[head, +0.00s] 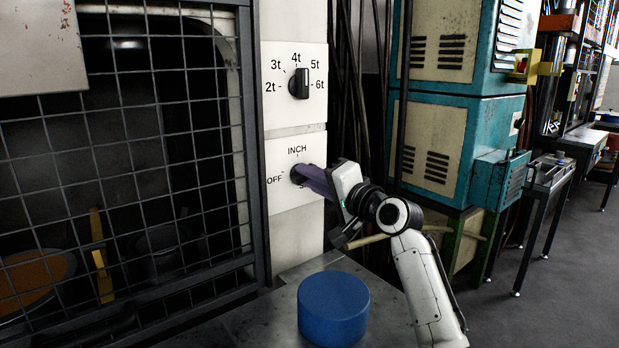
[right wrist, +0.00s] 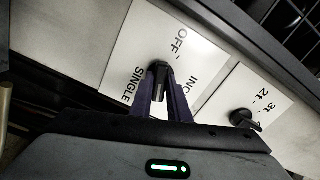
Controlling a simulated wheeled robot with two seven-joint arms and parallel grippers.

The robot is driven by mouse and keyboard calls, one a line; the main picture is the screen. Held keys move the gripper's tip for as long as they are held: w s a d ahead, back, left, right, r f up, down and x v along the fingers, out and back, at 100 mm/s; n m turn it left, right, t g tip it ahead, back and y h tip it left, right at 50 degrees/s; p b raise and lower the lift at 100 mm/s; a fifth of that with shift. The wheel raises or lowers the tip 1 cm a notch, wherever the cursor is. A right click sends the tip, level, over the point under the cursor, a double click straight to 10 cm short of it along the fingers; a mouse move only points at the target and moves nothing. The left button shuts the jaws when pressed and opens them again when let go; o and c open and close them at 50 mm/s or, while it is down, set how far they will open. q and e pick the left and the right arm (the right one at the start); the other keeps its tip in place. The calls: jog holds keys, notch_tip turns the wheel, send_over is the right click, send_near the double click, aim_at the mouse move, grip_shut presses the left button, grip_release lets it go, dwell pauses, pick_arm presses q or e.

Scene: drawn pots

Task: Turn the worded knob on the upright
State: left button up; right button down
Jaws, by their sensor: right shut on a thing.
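The worded knob (head: 295,176) is a small black knob on the lower white plate of the upright (head: 291,230). In the head view OFF and INCH are readable, and my right gripper hides the rest. In the right wrist view the knob (right wrist: 159,74) shows between OFF, INCH and SINGLE, and I cannot tell which word it points to. My right gripper (head: 304,175) comes from the right with its purple fingers shut on the knob. Both fingers (right wrist: 160,96) flank it in the right wrist view. My left gripper is out of view.
A numbered black knob (head: 299,83) sits above on its own plate, marked 2t to 6t. A blue round block (head: 333,308) stands on the metal top below. A wire mesh guard (head: 120,160) is on the left, teal cabinets (head: 450,140) on the right.

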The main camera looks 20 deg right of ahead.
jog(key=shift+s+a+n+p, duration=0.15)
jog(key=shift+n+p, duration=1.7)
jog(key=shift+n, duration=5.35)
jog(key=shift+a+n+p, duration=0.15)
jog(key=shift+n+p, duration=1.7)
jog(key=shift+n, duration=5.35)
jog(key=c, duration=1.7)
grip_release()
